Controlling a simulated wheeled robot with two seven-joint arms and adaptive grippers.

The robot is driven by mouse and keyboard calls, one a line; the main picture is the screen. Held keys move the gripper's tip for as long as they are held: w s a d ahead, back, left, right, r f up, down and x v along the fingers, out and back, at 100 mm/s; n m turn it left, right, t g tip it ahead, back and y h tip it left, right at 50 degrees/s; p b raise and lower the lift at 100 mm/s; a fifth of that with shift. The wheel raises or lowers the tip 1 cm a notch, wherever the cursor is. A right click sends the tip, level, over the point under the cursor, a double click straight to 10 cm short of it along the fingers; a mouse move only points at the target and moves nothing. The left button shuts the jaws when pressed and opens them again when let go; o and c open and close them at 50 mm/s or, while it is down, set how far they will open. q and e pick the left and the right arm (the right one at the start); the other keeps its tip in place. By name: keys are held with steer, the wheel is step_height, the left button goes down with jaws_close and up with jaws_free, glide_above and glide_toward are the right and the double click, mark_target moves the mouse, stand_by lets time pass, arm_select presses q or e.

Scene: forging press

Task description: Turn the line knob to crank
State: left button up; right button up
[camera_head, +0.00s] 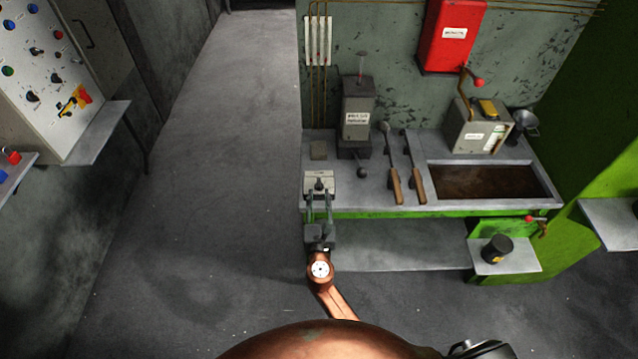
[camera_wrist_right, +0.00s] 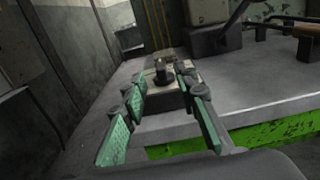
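A small pale box (camera_head: 319,177) with a dark knob (camera_head: 319,186) stands at the left front corner of the grey bench. I take this to be the line knob; its label is too small to read. My right gripper (camera_head: 319,197) reaches to the box from the front, its two fingers apart and empty. In the right wrist view the dark knob (camera_wrist_right: 162,71) stands upright on the box, just beyond and between the green-padded fingertips (camera_wrist_right: 161,80). I cannot tell whether either finger touches it. The knob's pointer direction is unclear. My left gripper is out of view.
A dark grey device (camera_head: 357,122) with a lever stands behind the box. Two wooden-handled tools (camera_head: 406,170) lie to its right, beside a dark trough (camera_head: 487,182). A control panel (camera_head: 40,75) is at the far left. Open floor (camera_head: 215,170) lies left of the bench.

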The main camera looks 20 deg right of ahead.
mark_target(319, 188)
steer(key=x, duration=0.6)
steer(key=shift+d, duration=0.1)
jaws_close()
stand_by(0.3)
